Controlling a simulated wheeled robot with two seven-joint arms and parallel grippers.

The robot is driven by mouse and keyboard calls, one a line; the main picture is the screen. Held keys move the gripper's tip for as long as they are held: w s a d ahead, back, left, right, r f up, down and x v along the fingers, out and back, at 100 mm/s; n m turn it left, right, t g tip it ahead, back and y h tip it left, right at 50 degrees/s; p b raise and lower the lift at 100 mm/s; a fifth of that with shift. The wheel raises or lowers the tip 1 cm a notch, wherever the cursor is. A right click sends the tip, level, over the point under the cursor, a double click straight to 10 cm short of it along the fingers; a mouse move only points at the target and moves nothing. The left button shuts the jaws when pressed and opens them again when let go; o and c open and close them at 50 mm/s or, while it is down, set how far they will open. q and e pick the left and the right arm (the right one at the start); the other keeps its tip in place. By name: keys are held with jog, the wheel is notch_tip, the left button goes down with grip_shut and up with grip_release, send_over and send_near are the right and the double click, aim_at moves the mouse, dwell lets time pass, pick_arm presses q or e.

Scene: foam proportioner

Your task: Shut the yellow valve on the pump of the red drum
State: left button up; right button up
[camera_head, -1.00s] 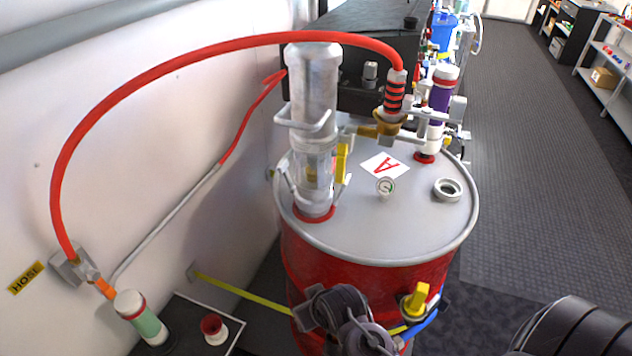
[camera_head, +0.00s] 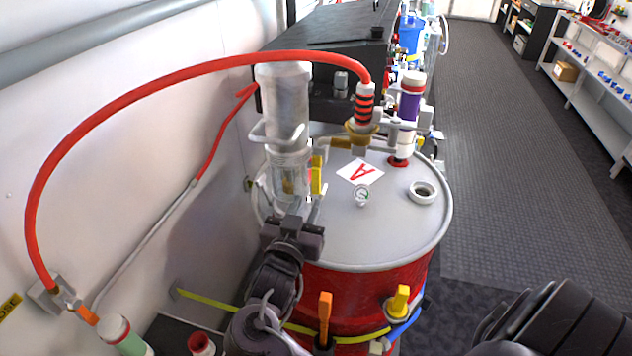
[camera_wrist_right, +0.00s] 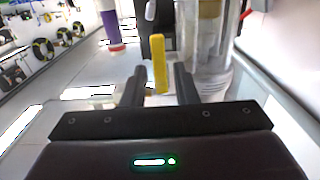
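The red drum (camera_head: 350,282) has a grey lid, and a clear-bodied pump (camera_head: 285,110) rises from its left part. The yellow valve (camera_head: 317,174) is an upright handle on the right side of the pump; it also shows in the right wrist view (camera_wrist_right: 159,63). My right gripper (camera_head: 300,213) is just in front of the pump, below the valve handle. In the right wrist view my fingers (camera_wrist_right: 160,80) are open, with the handle in the gap and space on both sides. The pump's base is partly hidden by the gripper. My left gripper is not in view.
A red hose (camera_head: 150,90) arches from the wall to a fitting on the drum lid. Another yellow handle (camera_head: 398,300) and an orange handle (camera_head: 325,308) are low at the drum's front. The wall is close on the left.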

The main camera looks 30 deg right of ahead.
aim_at(315, 186)
jog(key=p+x, duration=0.2)
jog(key=x, duration=0.5)
jog(key=shift+s+r+p, duration=0.1)
jog(key=shift+r+p, duration=0.05)
jog(key=shift+p, duration=0.15)
jog(key=shift+w+d, duration=0.25)
jog(key=shift+d, duration=0.1)
jog(key=shift+c, duration=0.3)
grip_shut()
